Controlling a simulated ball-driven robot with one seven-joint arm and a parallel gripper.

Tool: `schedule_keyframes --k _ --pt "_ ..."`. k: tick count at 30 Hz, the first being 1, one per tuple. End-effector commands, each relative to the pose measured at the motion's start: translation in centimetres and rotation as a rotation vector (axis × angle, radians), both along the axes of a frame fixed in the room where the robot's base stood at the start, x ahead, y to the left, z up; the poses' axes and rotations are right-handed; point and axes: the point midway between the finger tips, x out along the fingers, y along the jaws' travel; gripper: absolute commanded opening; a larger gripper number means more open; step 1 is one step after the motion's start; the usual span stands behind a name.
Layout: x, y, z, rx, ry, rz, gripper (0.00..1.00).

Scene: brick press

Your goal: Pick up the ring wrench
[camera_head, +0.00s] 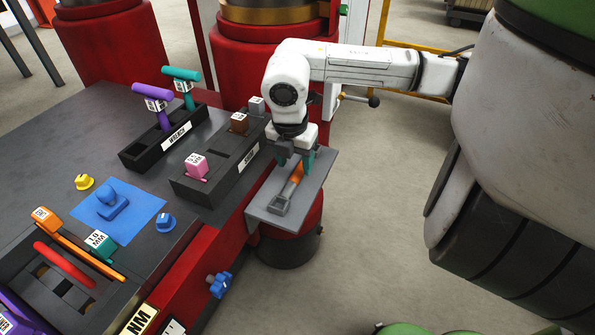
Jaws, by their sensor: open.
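The tool that looks like the ring wrench (291,186) lies on a small grey shelf (315,190) at the right side of the dark table. It has an orange shaft and a grey squarish end that points toward the front left. My gripper (295,161) is over the shelf, pointing down, with its teal fingers apart around or just above the orange shaft's far end. That far end is partly hidden by the gripper. I cannot tell whether the fingers touch it.
A dark rack (220,168) with pink and brown-topped pieces stands close left of my gripper. Another rack (150,145) holds purple and teal T-handles. A blue mat (125,222) bears a blue piece. A blue knob (219,285) juts from the table front.

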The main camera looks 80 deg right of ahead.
Motion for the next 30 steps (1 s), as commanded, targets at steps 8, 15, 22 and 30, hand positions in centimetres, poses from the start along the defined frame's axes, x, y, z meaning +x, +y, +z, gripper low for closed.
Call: schedule_keyframes --k 8,15,22,30 --pt "-0.5 -0.6 -3.1 0.000 0.001 -0.001 0.55" --pt "-0.5 -0.7 -3.3 -0.002 0.000 0.000 0.55" --pt "-0.5 -0.6 -3.3 -0.002 0.000 0.000 0.34" --pt "-0.5 -0.6 -3.3 -0.002 0.000 0.000 0.09"
